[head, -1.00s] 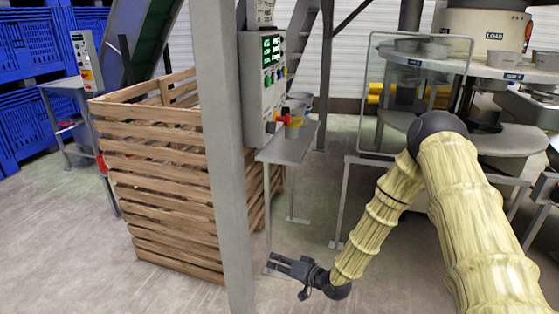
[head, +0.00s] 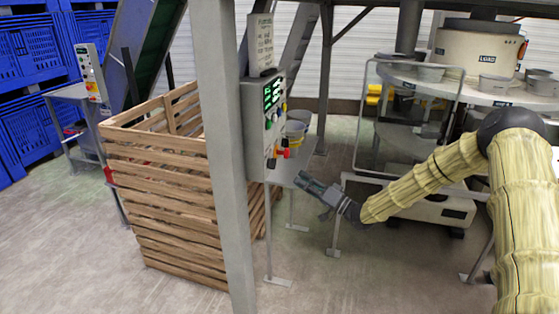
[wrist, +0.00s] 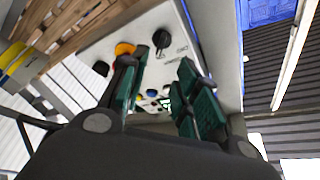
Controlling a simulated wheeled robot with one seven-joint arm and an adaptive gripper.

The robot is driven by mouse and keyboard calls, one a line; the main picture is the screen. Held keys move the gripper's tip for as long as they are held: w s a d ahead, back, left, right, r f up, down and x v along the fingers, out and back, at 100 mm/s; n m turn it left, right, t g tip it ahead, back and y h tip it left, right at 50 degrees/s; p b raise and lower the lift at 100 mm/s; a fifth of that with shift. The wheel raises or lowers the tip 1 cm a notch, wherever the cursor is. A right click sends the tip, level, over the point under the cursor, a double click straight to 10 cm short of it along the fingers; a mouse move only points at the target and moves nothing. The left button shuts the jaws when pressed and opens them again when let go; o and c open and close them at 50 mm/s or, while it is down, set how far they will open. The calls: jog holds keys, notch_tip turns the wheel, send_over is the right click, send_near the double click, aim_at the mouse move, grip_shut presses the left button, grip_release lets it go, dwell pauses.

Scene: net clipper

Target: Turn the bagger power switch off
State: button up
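A grey control box (head: 256,125) with green displays and several coloured buttons is fixed beside the post. A red-and-orange switch (head: 283,150) sticks out low on its face; I cannot read whether it is the bagger power switch. My gripper (head: 304,180) is in front of and below this switch, apart from it, pointing up towards the box. In the wrist view the two dark green fingers (wrist: 160,85) are spread with nothing between them. An orange knob (wrist: 125,48) and a black knob (wrist: 160,40) show on the pale panel (wrist: 185,55) beyond the fingertips.
A grey post (head: 222,120) and a slatted wooden crate (head: 165,200) stand left of the box. A small metal table (head: 300,172) with buckets (head: 296,128) is close behind my gripper. A second control box (head: 92,72) stands far left. The floor in front is free.

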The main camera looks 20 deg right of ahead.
aim_at(272, 164)
jog(key=p+x, duration=0.3)
jog(key=x, duration=0.7)
jog(key=shift+w+a, duration=0.2)
jog(key=shift+w, duration=0.05)
grip_shut()
